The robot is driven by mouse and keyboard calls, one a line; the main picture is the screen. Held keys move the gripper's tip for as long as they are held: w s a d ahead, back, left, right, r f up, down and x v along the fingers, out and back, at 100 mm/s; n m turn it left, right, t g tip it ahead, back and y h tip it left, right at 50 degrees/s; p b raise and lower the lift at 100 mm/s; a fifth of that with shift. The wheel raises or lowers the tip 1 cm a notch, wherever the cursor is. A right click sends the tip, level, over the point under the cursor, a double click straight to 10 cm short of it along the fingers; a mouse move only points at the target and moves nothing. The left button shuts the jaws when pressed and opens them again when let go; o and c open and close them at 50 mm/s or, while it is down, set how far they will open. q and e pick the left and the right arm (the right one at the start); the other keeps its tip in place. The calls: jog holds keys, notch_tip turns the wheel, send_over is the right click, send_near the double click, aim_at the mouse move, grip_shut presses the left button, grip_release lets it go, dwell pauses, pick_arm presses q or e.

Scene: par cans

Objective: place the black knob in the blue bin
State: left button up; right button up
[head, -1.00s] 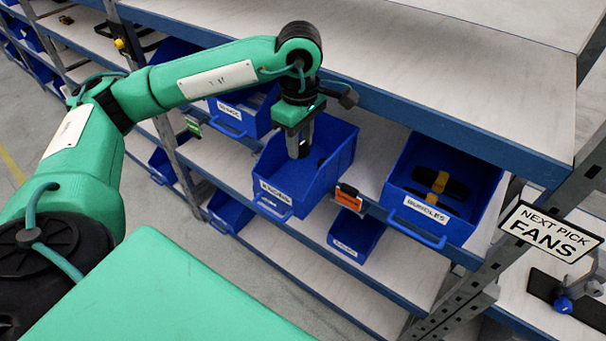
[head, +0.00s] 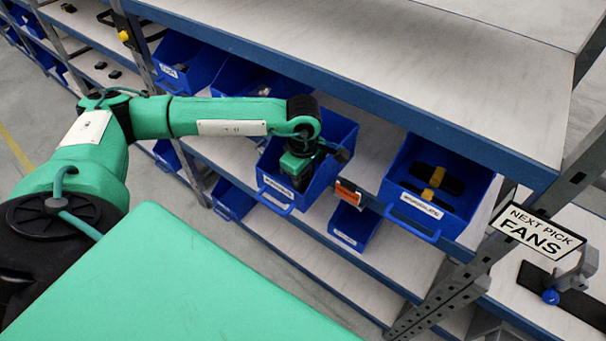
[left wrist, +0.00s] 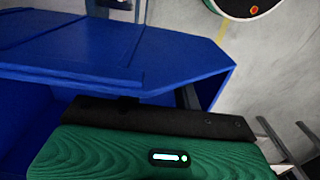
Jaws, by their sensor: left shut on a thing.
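The blue bin (head: 343,132) stands on the middle shelf with its labelled front toward me. My left gripper (head: 296,178) reaches down inside it, its green body below the rim. Its fingertips are hidden behind the gripper body and the bin's front wall. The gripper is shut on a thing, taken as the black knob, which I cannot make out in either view. In the left wrist view, the bin's blue wall (left wrist: 130,45) rises close beside the green and black gripper body (left wrist: 150,145). My right gripper is not in view.
A second blue bin (head: 478,218) with black and yellow parts stands to the right. More blue bins (head: 172,78) stand to the left. The upper shelf's blue edge (head: 420,122) overhangs behind the arm. An orange tag (head: 347,191) sits on the shelf edge between the bins.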

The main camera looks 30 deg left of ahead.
aim_at(304, 181)
pick_arm(q)
jog(key=shift+f, duration=0.1)
jog(key=o, duration=1)
jog(key=shift+c, duration=0.2)
jog(key=shift+r, duration=0.3)
notch_tip(304, 181, up, 12)
jog(key=b, duration=0.5)
jog(key=shift+f, duration=0.15)
